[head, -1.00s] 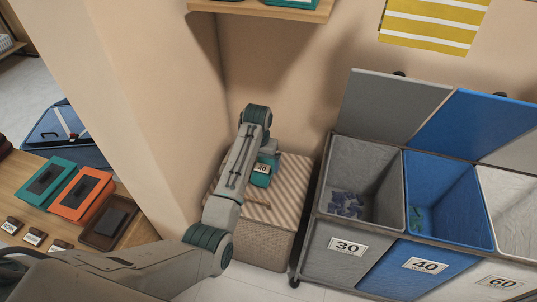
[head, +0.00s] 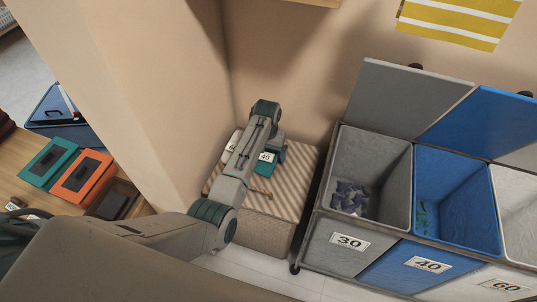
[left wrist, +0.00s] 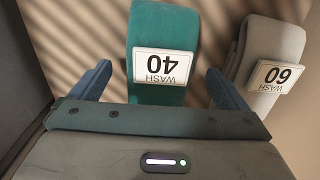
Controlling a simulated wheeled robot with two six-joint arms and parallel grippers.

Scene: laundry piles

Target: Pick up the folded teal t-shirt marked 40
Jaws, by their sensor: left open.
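The folded teal t-shirt (head: 268,171) with a white tag reading 40 lies on a striped-top hamper (head: 288,190) in the corner. In the left wrist view the teal t-shirt (left wrist: 163,22) shows between the two fingers, its tag upside down. My left gripper (left wrist: 156,70) is open, one finger on each side of the shirt. I cannot tell how far above the shirt the fingertips are. In the head view my left gripper (head: 281,152) is over the hamper, partly hidden by its own arm. My right gripper is not in view.
A folded light grey garment tagged 60 (left wrist: 271,45) lies beside the teal one. Bins marked 30 (head: 346,242), 40 (head: 425,266) and 60 (head: 506,285) stand to the right. Walls close the corner. A wooden table (head: 10,183) with coloured trays is at left.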

